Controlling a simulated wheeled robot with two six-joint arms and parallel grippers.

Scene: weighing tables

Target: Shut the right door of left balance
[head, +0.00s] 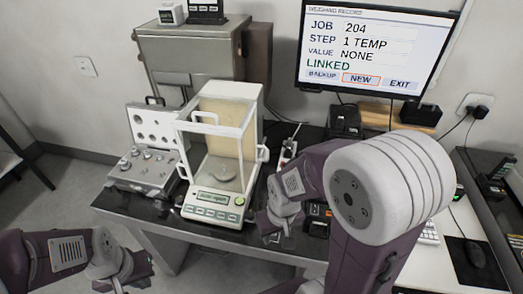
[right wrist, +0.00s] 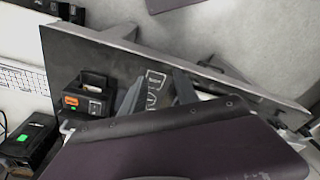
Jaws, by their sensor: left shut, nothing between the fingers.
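The left balance (head: 212,205) stands on the dark table, with a white-framed glass chamber and a round pan (head: 222,172) inside. A white handle (head: 263,154) sticks out on its right side, at the right door; how far that door stands open is hard to tell. My right gripper (head: 276,222) is low beside the balance's right front, partly hidden by my own arm. In the right wrist view its two dark fingers (right wrist: 157,92) are apart with nothing held. My left gripper (head: 124,272) is at the bottom left, shut, empty and away from the balance.
An open grey weight case (head: 148,168) stands left of the balance. A large grey box (head: 190,50) is behind it. A monitor (head: 375,45) stands at the back right. In the right wrist view a small black device (right wrist: 90,95) is near the fingers.

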